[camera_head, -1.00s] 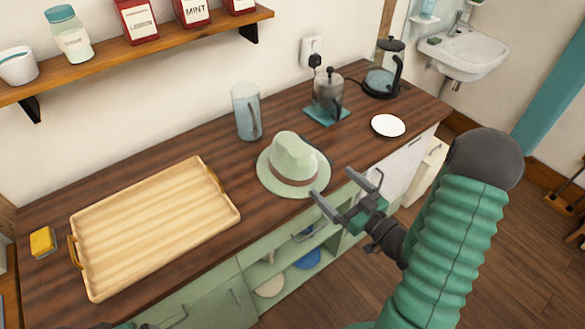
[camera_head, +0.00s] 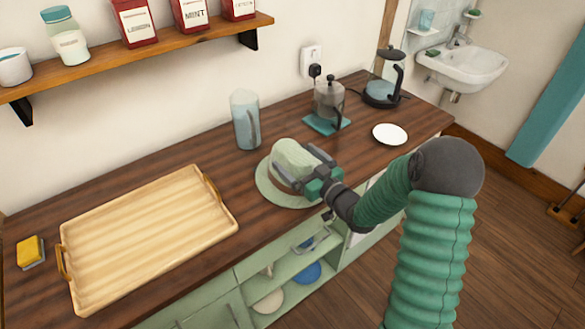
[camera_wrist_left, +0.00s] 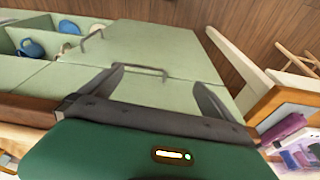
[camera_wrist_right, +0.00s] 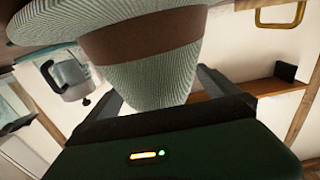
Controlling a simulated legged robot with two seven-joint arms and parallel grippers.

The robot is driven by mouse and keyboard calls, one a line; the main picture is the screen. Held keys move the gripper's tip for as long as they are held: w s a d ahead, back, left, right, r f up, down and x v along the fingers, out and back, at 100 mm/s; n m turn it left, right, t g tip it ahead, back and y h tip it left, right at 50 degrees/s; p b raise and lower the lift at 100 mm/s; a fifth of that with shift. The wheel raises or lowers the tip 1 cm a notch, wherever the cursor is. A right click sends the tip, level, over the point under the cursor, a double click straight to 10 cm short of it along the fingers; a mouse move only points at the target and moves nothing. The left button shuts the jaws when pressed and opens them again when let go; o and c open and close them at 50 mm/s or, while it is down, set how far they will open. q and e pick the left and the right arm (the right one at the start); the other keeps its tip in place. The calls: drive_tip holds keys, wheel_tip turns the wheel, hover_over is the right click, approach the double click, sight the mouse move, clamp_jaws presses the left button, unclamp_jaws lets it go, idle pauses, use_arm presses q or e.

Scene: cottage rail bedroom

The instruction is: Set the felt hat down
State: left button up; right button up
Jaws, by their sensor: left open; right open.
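The felt hat (camera_head: 294,157) is pale green with a brown band and sits brim down on the dark wooden counter (camera_head: 185,160). My right gripper (camera_head: 296,168) is at the hat, its open fingers on either side of the crown. In the right wrist view the hat's crown (camera_wrist_right: 155,75) fills the space between the fingers; whether they touch it I cannot tell. My left gripper is outside the head view. In the left wrist view it (camera_wrist_left: 157,75) is open and empty in front of the green cabinet fronts (camera_wrist_left: 150,50).
A wooden tray (camera_head: 150,235) lies left of the hat, with a yellow sponge (camera_head: 31,251) beyond it. A glass pitcher (camera_head: 245,120) stands behind the hat. A French press (camera_head: 328,103), a white plate (camera_head: 390,134) and a kettle (camera_head: 384,88) are to the right.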

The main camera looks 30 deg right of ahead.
drive_tip(key=shift+s+d, duration=0.1)
drive_tip(key=shift+d, duration=0.05)
drive_tip(key=shift+c, duration=0.6)
drive_tip(key=c, duration=1.7)
drive_tip(key=shift+c, duration=0.6)
drive_tip(key=shift+r, duration=0.1)
